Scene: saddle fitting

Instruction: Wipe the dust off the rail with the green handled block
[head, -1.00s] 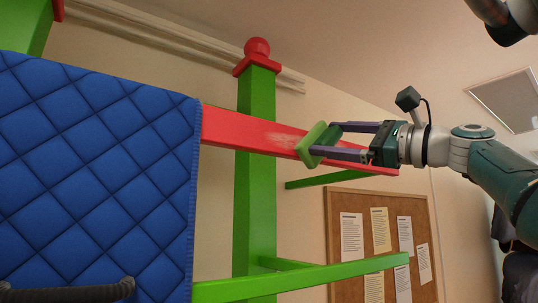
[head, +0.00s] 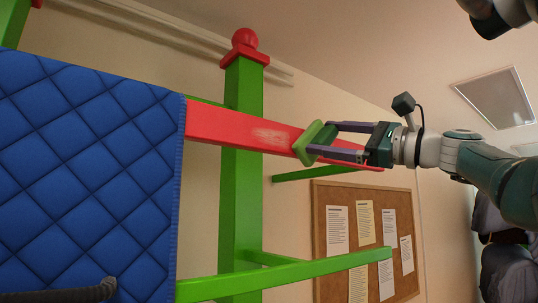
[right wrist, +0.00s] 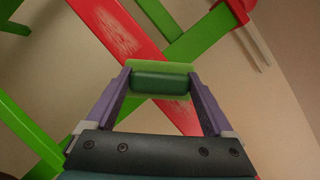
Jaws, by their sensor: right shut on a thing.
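The red rail (head: 222,127) runs across the middle of the head view, with a pale patch of dust (head: 270,136) on its face. The dust also shows in the right wrist view (right wrist: 118,32), ahead of the block. My right gripper (head: 325,143) is shut on the green handled block (head: 315,143), holding its darker handle (right wrist: 160,84) between both fingers. The block is at the rail, just right of the dust in the head view; I cannot tell whether its face touches the rail. My left gripper is not in view.
A blue quilted pad (head: 85,170) hangs over the rail's left part. A green post (head: 242,180) with a red ball top (head: 245,38) stands behind the rail. Lower green bars (head: 325,268) jut to the right. A cork board (head: 330,198) with papers is on the wall.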

